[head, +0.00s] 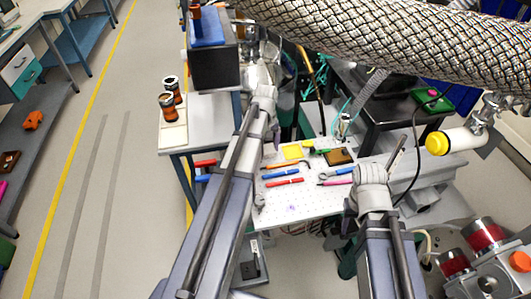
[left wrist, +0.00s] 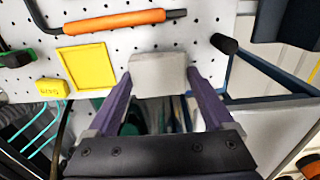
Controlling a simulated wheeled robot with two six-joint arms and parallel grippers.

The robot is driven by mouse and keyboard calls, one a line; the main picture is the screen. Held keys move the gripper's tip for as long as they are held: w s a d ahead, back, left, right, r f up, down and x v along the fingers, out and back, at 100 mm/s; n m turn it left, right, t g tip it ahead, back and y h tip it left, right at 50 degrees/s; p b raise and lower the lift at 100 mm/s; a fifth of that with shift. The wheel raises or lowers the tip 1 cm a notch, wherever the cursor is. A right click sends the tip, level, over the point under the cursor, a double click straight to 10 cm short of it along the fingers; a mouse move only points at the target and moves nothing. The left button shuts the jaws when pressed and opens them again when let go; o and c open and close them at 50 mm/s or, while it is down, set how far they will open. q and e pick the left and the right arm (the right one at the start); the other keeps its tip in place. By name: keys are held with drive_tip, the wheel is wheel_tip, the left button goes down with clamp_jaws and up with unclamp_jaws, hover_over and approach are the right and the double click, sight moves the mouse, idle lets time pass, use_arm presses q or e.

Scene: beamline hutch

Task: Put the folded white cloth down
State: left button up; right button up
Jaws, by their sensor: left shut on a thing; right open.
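The folded white cloth (left wrist: 158,73) shows in the left wrist view as a small pale block. My left gripper (left wrist: 160,88) is shut on it, with a purple finger at each side. It is over or at the edge of the white perforated board (left wrist: 200,38); I cannot tell whether it touches. In the head view my left arm reaches up past the board's left side, and I cannot make out the cloth there. My right gripper (head: 396,153) is at the board's right side, open, its fingers hard to see.
On the board (head: 305,203) lie a yellow square (head: 293,152), an orange-handled tool (left wrist: 115,20), and red- and blue-handled tools. Two amber jars (head: 168,107) stand on the side table at left. A braided hose (head: 400,45) crosses above. The board's front is fairly clear.

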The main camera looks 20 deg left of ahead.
sight(266, 149)
use_arm(q)
drive_tip(key=shift+f, duration=0.3)
use_arm(e)
drive_tip(key=shift+f, duration=0.3)
use_arm(q)
drive_tip(key=shift+f, duration=0.2)
drive_tip(key=o, duration=0.9)
drive_tip(key=shift+o, duration=0.2)
use_arm(e)
drive_tip(key=shift+f, duration=0.15)
use_arm(q)
drive_tip(key=shift+r, duration=0.1)
wheel_tip(266, 149, up, 12)
drive_tip(key=p, duration=1.2)
drive_tip(key=s+d+m, duration=0.5)
drive_tip(key=s+d, duration=0.4)
drive_tip(key=d, duration=0.2)
drive_tip(key=s+d+m+y, duration=0.1)
drive_tip(key=s+d+m, duration=0.5)
drive_tip(key=s+d, duration=0.3)
drive_tip(key=d, duration=0.3)
drive_tip(key=shift+d+r, duration=0.15)
drive_tip(key=shift+d, duration=0.15)
use_arm(e)
wheel_tip(266, 149, up, 12)
